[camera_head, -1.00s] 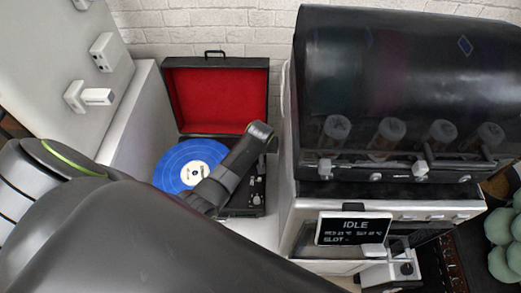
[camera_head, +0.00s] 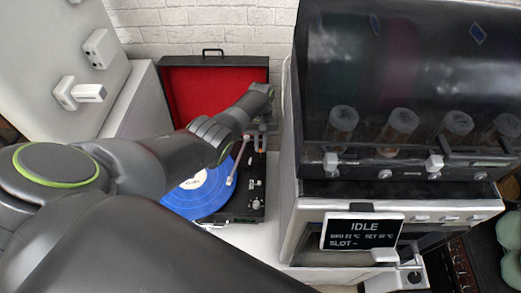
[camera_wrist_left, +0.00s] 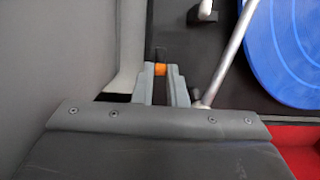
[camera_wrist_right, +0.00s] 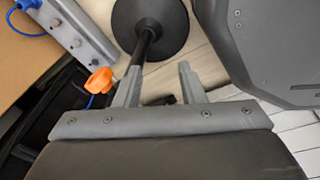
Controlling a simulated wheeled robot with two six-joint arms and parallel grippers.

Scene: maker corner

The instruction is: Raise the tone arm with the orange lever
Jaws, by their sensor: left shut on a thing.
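The turntable (camera_head: 244,211) has a blue record (camera_head: 205,196) and a black deck. Its silver tone arm (camera_head: 237,163) reaches from the rear pivot to the record's right edge; whether its tip touches the record I cannot tell. It also shows in the left wrist view (camera_wrist_left: 227,57). My left gripper (camera_wrist_left: 160,72) is shut on the orange lever (camera_wrist_left: 160,69), seen as a small orange end between the fingertips beside the tone arm. In the head view the gripper is small at the deck's rear right and the lever is hidden. My right gripper (camera_wrist_right: 158,86) is open and empty.
The turntable's lid (camera_head: 216,88), red inside, stands open behind the deck. A large machine with an IDLE screen (camera_head: 360,231) stands close on the right. In the right wrist view are an orange knob (camera_wrist_right: 101,80) and a round black foot (camera_wrist_right: 160,25).

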